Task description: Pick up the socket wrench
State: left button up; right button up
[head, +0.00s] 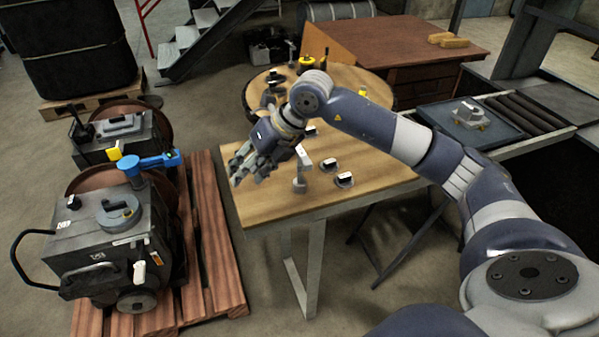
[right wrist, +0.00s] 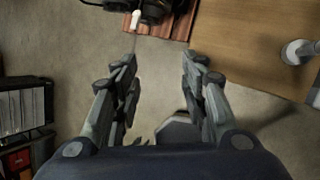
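My right gripper (head: 244,172) hangs over the left edge of the wooden table (head: 270,207). In the right wrist view its fingers (right wrist: 159,62) are spread apart with nothing between them, above bare floor. A grey upright piece (head: 301,172) with a round foot stands on the table just right of the gripper, apart from it. It also shows at the right edge of the right wrist view (right wrist: 298,52). I cannot tell whether it is the socket wrench; nothing else is clearly one. My left gripper is not in view.
Small black-and-white pieces (head: 344,180) lie on the table. A tray (head: 440,118) sits at the right. The table's front left corner is clear.

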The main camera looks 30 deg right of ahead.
aim_at(300, 151)
jog(key=d+r+h, duration=0.1)
jog(key=d+h, duration=0.1)
jog(key=d, duration=0.3)
jog(key=d+r+m+h, duration=0.1)
jog(key=d+h, duration=0.1)
jog(key=d, duration=0.3)
jog(key=d+r+m+h, duration=0.1)
jog(key=d, duration=0.4)
jog(key=shift+s+r+h, duration=0.1)
jog(key=shift+h, duration=0.3)
jog(key=shift+d+f+m, duration=0.25)
jog(key=shift+m, duration=0.05)
jog(key=p+x, duration=0.1)
jog(key=x, duration=0.3)
jog(key=shift+w+f, duration=0.25)
jog(key=shift+f, duration=0.05)
jog(key=shift+w+f+p, duration=0.25)
jog(key=shift+f+p, duration=0.15)
jog(key=shift+p, duration=0.35)
jog(key=p+x, duration=0.1)
jog(key=x, duration=0.2)
jog(key=shift+w+f+p, duration=0.25)
jog(key=shift+p, duration=0.05)
jog(key=shift+w+f, duration=0.2)
jog(key=shift+f, duration=0.2)
jog(key=shift+d, duration=0.1)
jog(key=shift+c, duration=0.2)
jog(key=shift+r, duration=0.1)
grip_shut()
